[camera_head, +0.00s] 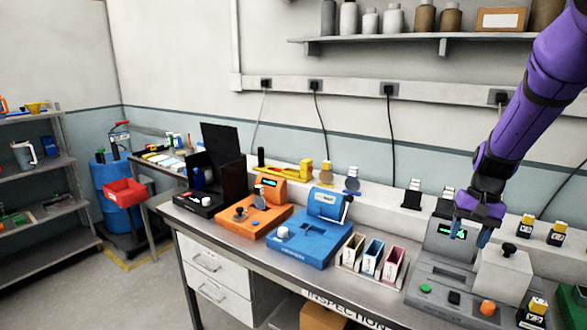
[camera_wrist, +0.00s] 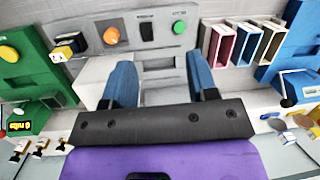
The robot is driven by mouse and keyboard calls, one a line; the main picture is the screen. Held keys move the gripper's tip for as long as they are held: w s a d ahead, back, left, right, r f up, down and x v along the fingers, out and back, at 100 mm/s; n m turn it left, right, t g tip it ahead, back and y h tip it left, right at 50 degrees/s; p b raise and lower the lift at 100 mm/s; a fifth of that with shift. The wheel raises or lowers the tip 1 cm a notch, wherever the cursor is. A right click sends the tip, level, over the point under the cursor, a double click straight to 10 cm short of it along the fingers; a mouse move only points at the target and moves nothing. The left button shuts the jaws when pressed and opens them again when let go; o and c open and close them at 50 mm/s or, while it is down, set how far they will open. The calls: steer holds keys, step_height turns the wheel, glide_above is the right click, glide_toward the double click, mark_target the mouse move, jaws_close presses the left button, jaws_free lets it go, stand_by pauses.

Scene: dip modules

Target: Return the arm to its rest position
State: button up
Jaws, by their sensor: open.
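My gripper (camera_head: 472,226) is at the end of my purple arm, on the right in the head view. It hangs above the grey station (camera_head: 440,278) with a small green display. In the wrist view my gripper (camera_wrist: 164,84) shows two blue fingers spread apart with nothing between them. The grey station (camera_wrist: 150,32), with orange and green buttons, lies beyond the fingers. A white block (camera_head: 503,270) stands on the station, just right of my gripper; it also shows in the wrist view (camera_wrist: 90,82), partly behind a finger.
Blue (camera_head: 312,232) and orange (camera_head: 254,212) devices and several coloured bins (camera_head: 372,257) stand left on the workbench. A green device (camera_wrist: 20,60) is beside the station. A shelf (camera_head: 420,40) with bottles runs above. Open floor (camera_head: 130,290) lies left of the bench.

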steer(key=s+a+r+n+t, duration=0.3)
steer(key=s+a+r, duration=0.3)
steer(key=s+r, duration=0.6)
steer(key=s+a+r+n+t+h, duration=0.1)
steer(key=s+a+r, duration=0.1)
steer(key=s, duration=0.4)
steer(key=s+a+r+n+t+h, duration=0.1)
steer(key=s+a+r+t, duration=0.1)
steer(key=s, duration=0.5)
steer(key=shift+a+r+n, duration=0.2)
steer(key=shift+r+n, duration=0.1)
steer(key=shift+r, duration=0.45)
steer(key=shift+s, duration=0.1)
